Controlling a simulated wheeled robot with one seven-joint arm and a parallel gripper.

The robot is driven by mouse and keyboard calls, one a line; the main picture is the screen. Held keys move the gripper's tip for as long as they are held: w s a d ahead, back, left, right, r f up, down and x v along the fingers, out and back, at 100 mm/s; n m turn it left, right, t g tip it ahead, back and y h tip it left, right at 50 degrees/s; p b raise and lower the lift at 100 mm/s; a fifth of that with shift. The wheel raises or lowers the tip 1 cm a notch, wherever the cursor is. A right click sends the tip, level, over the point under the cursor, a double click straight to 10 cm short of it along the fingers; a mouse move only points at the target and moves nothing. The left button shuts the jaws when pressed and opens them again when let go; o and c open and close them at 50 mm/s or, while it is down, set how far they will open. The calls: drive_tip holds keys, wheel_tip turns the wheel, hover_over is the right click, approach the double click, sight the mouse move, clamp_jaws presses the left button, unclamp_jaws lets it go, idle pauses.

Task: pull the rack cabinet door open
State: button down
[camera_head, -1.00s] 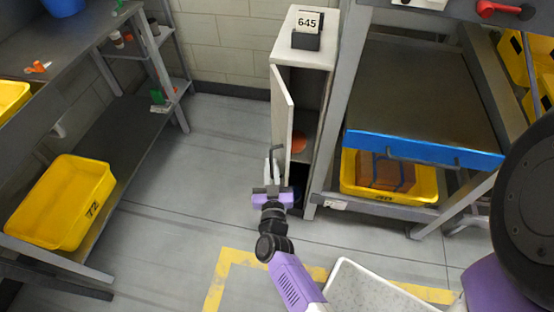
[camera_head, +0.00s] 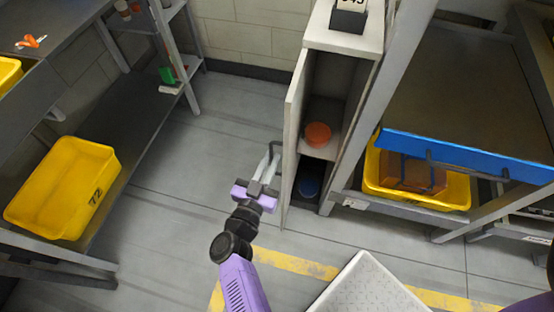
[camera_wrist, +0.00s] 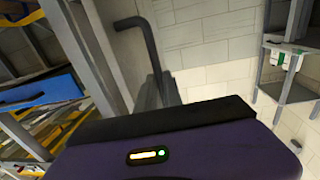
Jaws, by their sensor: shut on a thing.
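The narrow rack cabinet (camera_head: 345,36) stands in the middle of the head view. Its door (camera_head: 293,140) is hinged on the left side and stands well open, seen almost edge-on. A dark bent handle (camera_head: 277,150) sticks out from the door's outer face. My gripper (camera_head: 267,168) is at the handle on the door's left side and is shut on it. In the wrist view the dark handle (camera_wrist: 146,42) rises beyond my purple gripper body.
Inside the cabinet are an orange item (camera_head: 318,134) and a blue item (camera_head: 309,186). A rack with a blue-edged shelf (camera_head: 460,157) stands close on the right. A shelf with a yellow bin (camera_head: 62,190) is at left. The floor between is clear.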

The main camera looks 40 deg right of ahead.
idle(0.3)
drive_tip(key=c, duration=1.5)
unclamp_jaws()
drive_tip(key=shift+a, duration=0.15)
drive_tip(key=v, duration=0.7)
drive_tip(key=shift+a+b, duration=0.3)
drive_tip(key=shift+s, duration=0.1)
